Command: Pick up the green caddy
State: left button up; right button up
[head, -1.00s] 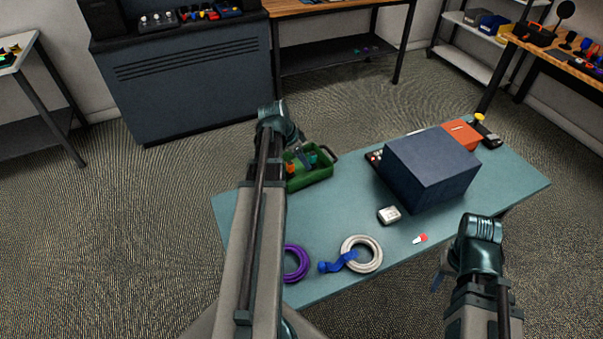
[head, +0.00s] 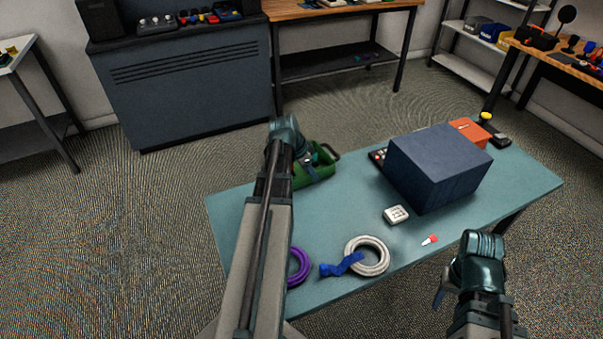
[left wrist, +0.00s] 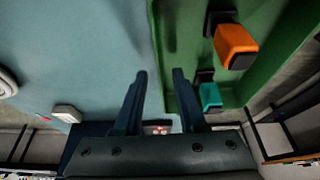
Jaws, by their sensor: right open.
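The green caddy (head: 322,174) stands at the table's far left edge, partly hidden behind my left wrist in the head view. In the left wrist view the caddy (left wrist: 178,25) fills the upper right, with an orange-topped item (left wrist: 236,42) and a teal-topped item (left wrist: 210,96) inside. My left gripper (left wrist: 160,74) is open; in that view the caddy's near wall lies between its two fingertips. I cannot tell whether they touch it. My right gripper (head: 439,288) is open by the table's front right side, away from the caddy, its fingers mostly hidden.
On the table (head: 525,190) are a large dark blue box (head: 438,168), an orange box (head: 470,130), a white device (head: 396,215), a red-and-white piece (head: 430,240), a white cable coil (head: 378,262) with a blue strap, and a purple coil (head: 300,268). The table's middle is fairly clear.

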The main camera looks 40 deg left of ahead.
pick_arm(q)
jog(key=shift+b+x, duration=0.35)
jog(key=shift+x, duration=0.55)
jog(key=shift+r, duration=0.1)
grip_shut()
dwell(0.6)
